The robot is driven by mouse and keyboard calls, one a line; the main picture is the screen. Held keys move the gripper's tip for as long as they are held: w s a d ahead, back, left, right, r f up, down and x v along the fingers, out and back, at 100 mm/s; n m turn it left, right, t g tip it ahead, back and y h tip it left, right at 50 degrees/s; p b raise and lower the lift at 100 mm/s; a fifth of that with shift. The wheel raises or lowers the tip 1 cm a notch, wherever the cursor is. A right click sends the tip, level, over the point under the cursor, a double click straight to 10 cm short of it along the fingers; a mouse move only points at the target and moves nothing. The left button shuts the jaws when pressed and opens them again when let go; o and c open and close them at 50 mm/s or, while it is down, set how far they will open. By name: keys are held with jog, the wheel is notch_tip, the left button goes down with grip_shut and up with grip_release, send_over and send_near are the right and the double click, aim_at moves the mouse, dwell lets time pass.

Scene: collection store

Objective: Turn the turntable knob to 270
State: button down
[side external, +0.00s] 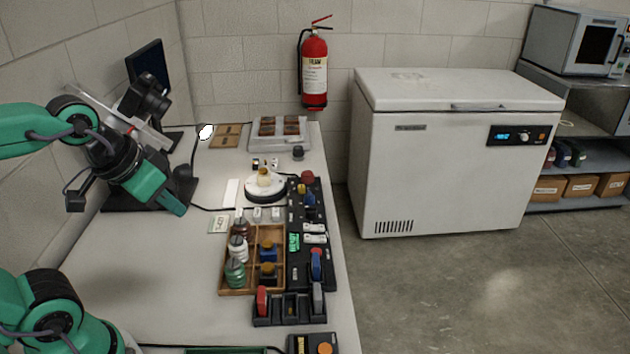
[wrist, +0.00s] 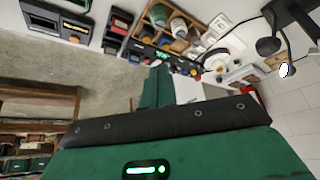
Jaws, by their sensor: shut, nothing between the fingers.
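The round white turntable (side external: 265,189) with a dark base stands on the table, with a small yellowish object (side external: 264,176) on top. A black control panel (side external: 312,232) to its right carries red (side external: 308,177), yellow (side external: 301,188) and blue (side external: 309,198) controls. I cannot tell which one is the turntable knob, and no 270 mark is legible. My green gripper (side external: 178,208) is shut and empty, in the air left of the turntable and apart from it. In the wrist view my gripper (wrist: 155,85) hides part of the table.
A wooden divided tray (side external: 222,270) with bottles stands in front of the turntable. A dark rack (side external: 290,320) is nearer. A clear-lidded case (side external: 279,146) and brown board (side external: 226,143) lie behind. The left table top is mostly bare. A white chest freezer (side external: 440,170) stands beyond the aisle.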

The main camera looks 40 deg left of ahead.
jog(key=c, duration=1.5)
grip_release()
jog(key=shift+w, duration=0.1)
jog(key=o, duration=0.4)
jog(key=shift+w+r, duration=0.15)
jog(key=shift+w, duration=0.05)
jog(key=shift+w+r+n, duration=0.15)
jog(key=shift+w+n, duration=0.1)
jog(key=shift+n, duration=0.15)
jog(key=w+n+g, duration=0.3)
jog(key=w+n, duration=0.9)
jog(key=w, duration=0.6)
jog(key=w+f+n, duration=0.3)
jog(key=w+f, duration=0.1)
jog(key=w, duration=0.1)
jog(key=w+a+f+n+g, duration=0.1)
jog(key=w+f+n, duration=0.3)
jog(key=w+f, duration=0.1)
jog(key=w+f+n+g, duration=0.1)
jog(key=w+f+n, duration=0.3)
jog(key=w+f, duration=0.1)
jog(key=shift+w+a, duration=0.25)
jog(key=shift+w, duration=0.2)
jog(key=shift+w+f+n, duration=0.25)
jog(key=shift+f+n, duration=0.2)
jog(key=shift+n, duration=0.05)
